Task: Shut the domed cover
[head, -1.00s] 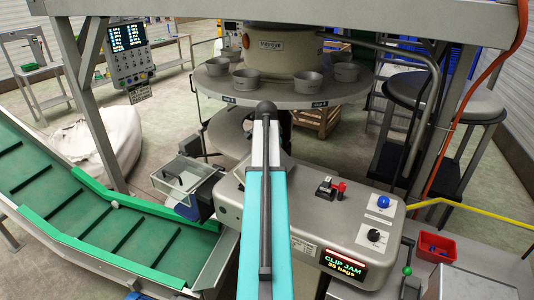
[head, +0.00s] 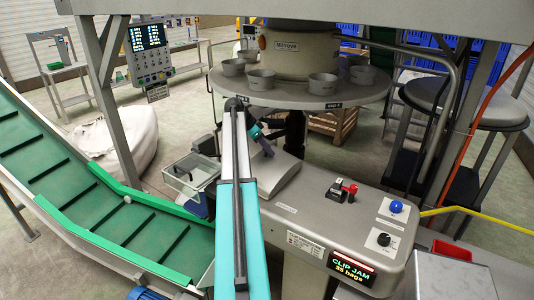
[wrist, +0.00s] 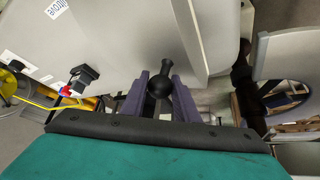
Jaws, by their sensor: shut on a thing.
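The grey cover (head: 274,180) sits at the left end of the grey clipper machine (head: 340,215), sloping up towards my gripper. I cannot tell how far it stands open. A black ball knob (wrist: 160,84) on a short dark stem shows in the wrist view, with the purple fingers of my gripper (wrist: 160,97) on either side of it. My gripper is shut on this knob. In the head view my gripper (head: 266,148) is small, at the top of the cover, and my arm hides part of the machine's left side.
A clear bin (head: 190,172) stands left of the cover. A round table with several metal cups (head: 260,79) overhangs just behind my gripper. A green conveyor (head: 90,195) runs along the left. A black and red switch (head: 341,190) and a blue button (head: 396,206) stand up from the machine.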

